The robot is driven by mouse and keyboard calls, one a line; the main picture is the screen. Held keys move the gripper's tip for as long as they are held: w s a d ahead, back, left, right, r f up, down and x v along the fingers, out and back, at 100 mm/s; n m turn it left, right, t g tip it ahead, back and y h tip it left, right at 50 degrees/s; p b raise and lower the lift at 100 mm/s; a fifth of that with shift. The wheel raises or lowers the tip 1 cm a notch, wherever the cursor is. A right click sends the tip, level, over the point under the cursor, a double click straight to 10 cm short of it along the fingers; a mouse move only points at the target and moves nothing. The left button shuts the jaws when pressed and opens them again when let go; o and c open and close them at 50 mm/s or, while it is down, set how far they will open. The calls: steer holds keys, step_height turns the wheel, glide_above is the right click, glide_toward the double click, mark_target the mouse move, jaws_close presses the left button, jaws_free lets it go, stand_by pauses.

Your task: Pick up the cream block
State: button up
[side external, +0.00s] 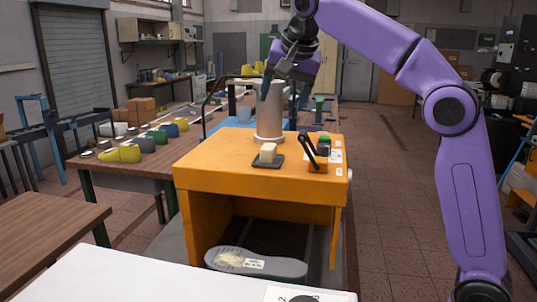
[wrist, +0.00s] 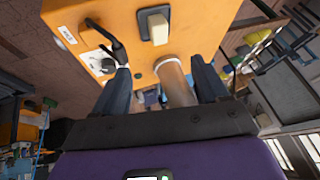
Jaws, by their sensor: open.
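The cream block (side external: 268,152) stands on a small dark plate (side external: 267,162) on top of the orange bench unit (side external: 215,168). In the wrist view the cream block (wrist: 157,28) shows near the top, beyond the fingertips.
A black lever (side external: 309,150) and small control box stand right of the block. Colored shoe lasts (side external: 120,154) lie on the left table. A grey sole (side external: 255,263) lies below the orange top.

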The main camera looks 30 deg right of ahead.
glide_toward(270, 146)
steer(key=x, duration=0.3)
steer(key=shift+a+f, duration=0.3)
steer(key=shift+f, duration=0.1)
steer(key=shift+d+x, duration=0.1)
steer(key=shift+x, duration=1.25)
steer(key=shift+d+x, duration=0.15)
steer(key=shift+x, duration=1.2)
steer(key=shift+r, duration=0.1)
steer(key=c, duration=1.1)
